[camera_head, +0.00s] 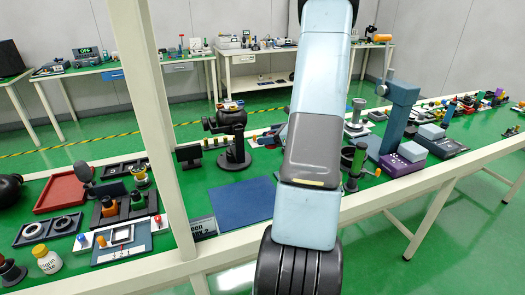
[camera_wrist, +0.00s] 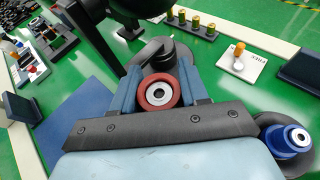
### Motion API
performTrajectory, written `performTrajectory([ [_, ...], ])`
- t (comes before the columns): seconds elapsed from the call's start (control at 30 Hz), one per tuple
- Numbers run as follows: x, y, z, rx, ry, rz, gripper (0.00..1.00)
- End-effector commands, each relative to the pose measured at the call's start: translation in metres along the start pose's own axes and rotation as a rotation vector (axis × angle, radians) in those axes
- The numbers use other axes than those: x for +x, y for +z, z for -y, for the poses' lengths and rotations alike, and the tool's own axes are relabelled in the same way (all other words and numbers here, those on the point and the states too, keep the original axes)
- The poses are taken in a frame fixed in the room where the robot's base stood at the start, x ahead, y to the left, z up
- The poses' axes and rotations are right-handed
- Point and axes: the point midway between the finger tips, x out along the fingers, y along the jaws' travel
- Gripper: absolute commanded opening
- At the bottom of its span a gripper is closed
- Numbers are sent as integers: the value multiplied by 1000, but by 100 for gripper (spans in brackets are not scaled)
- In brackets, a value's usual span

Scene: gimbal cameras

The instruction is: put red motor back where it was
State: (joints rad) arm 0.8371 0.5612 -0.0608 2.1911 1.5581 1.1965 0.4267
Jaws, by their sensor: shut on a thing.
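The red motor (camera_wrist: 158,94), a red ring with a pale centre, shows in the wrist view. It sits between the two blue fingers of my gripper (camera_wrist: 161,88), which is shut on it. A round grey part (camera_wrist: 155,50) lies just beyond the motor; I cannot tell whether they touch. In the head view my arm fills the middle, and the gripper and red motor are not seen there. A black gimbal camera (camera_head: 231,120) stands on the table left of my arm. The place the motor came from cannot be told from these frames.
A blue-topped round part (camera_wrist: 287,137) is close to the right of my gripper. A blue mat (camera_head: 233,202) lies bare on the green table. A white card with an orange-topped peg (camera_wrist: 239,55) is at upper right. A pale upright post (camera_head: 150,110) stands left.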

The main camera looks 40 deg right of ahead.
Motion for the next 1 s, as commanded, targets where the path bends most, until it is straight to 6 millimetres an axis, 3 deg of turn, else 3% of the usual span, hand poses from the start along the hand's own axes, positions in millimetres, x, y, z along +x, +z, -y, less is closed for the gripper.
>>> performTrajectory([
  [0.23, 30, -12, 44, 3, -8, 0, 0],
  [0.5, 62, -41, 72, 6, -8, 0, 0],
  [0.87, 78, -56, 86, 5, -9, 0, 0],
  [1.0, 86, -72, 87, 6, -8, 0, 0],
])
